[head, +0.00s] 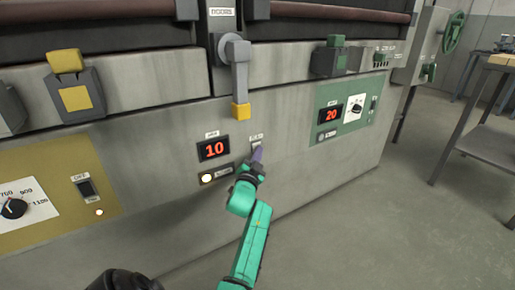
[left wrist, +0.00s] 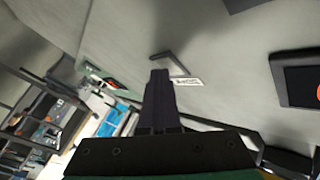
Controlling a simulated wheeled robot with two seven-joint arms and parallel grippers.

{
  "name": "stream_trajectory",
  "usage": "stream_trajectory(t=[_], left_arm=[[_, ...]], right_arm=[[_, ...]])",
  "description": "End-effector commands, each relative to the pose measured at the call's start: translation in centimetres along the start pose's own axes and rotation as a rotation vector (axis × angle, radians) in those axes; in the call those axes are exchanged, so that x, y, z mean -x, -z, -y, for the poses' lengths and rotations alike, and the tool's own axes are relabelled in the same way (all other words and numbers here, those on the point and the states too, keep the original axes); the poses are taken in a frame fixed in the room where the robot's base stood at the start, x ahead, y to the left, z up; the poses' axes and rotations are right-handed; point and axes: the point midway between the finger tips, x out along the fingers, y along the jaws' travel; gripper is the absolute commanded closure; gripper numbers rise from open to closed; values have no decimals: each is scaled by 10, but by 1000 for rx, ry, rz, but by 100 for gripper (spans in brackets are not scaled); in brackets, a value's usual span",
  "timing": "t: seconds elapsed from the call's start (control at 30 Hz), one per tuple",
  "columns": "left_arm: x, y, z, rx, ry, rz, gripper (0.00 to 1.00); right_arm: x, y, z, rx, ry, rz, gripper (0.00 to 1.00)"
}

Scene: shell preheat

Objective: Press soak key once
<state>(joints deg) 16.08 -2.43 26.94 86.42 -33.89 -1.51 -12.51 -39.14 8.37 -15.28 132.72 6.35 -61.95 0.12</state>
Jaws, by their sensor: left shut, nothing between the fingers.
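The soak key (head: 255,143) is a small key under a small label on the grey front panel, just right of a red display (head: 213,148) reading 10. My left gripper (head: 257,153) is shut and empty, its purple-grey fingertips pointing at the key and hiding its lower part. In the left wrist view the shut fingers (left wrist: 160,78) reach up to the dark-edged key (left wrist: 172,61), beside its white label (left wrist: 188,82). I cannot tell whether the tips touch the key. My right gripper is not in view.
A lit round lamp (head: 207,178) sits under the display. A yellow-tipped lever (head: 240,108) hangs just above the key. A green panel (head: 345,108) with a display reading 20 is to the right, and a tan panel (head: 60,190) to the left. Open floor lies at right.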

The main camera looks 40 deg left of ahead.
Motion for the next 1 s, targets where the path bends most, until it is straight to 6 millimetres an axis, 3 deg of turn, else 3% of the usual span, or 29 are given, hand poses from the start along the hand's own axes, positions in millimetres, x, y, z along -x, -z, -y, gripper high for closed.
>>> stream_trajectory(t=[0.67, 1.0], left_arm=[[13, 9, -9, 0, 0, 0, 100], [35, 24, -26, 2, -1, 1, 100]], right_arm=[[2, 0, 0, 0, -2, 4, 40], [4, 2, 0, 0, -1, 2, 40]])
